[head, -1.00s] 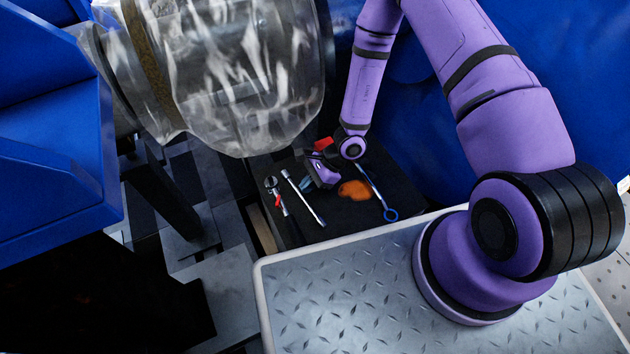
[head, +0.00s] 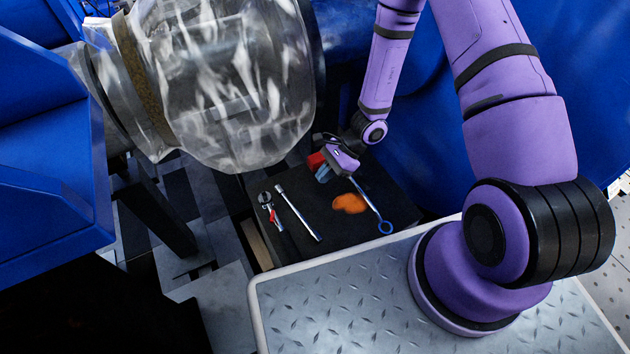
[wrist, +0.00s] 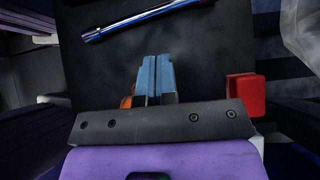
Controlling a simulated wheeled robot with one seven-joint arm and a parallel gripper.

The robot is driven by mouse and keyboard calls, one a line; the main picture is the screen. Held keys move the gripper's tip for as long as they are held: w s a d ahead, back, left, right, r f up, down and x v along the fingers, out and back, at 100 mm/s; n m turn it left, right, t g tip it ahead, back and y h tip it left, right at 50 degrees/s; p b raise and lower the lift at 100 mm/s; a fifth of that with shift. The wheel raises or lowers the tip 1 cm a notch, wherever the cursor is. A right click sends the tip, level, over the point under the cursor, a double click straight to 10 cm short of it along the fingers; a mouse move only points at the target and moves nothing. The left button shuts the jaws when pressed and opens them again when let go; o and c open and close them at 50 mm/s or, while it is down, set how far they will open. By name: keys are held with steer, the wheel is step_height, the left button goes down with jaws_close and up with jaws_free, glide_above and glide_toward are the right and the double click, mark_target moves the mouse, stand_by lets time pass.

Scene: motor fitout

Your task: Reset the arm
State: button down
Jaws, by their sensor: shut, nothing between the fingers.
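My gripper (head: 323,173) is over the far part of a black work surface (head: 345,232) in the head view. In the wrist view its two blue fingertips (wrist: 156,76) are together with nothing between them. My purple arm reaches down to it from above. The fingers appear apart from the tools, though the exact height is hard to tell.
The surface holds a ratchet-like tool (head: 268,206), a silver bar (head: 299,213), an orange patch (head: 349,203), a blue-ringed tool (head: 385,227) and a red block (wrist: 246,95). A plastic-wrapped cylinder (head: 225,80) stands left of my arm. Blue panels flank the space.

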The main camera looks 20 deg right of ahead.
steer(key=shift+d+r, duration=0.15)
steer(key=shift+r, duration=0.05)
steer(key=d+r+n+t+h, duration=0.2)
steer(key=r+n, duration=0.7)
steer(key=r, duration=2.1)
steer(key=s+d+r+n+t+h, duration=0.2)
steer(key=s+d+r+n+h, duration=0.1)
steer(key=s+r, duration=0.6)
steer(key=s+d+r+n+t+h, duration=0.3)
steer(key=s+d+r, duration=0.3)
steer(key=s+r, duration=0.3)
step_height(320, 180, up, 3)
steer(key=shift+s+d+f+n+h, duration=0.2)
steer(key=shift+d+n+h, duration=0.05)
steer(key=shift+n+h, duration=0.15)
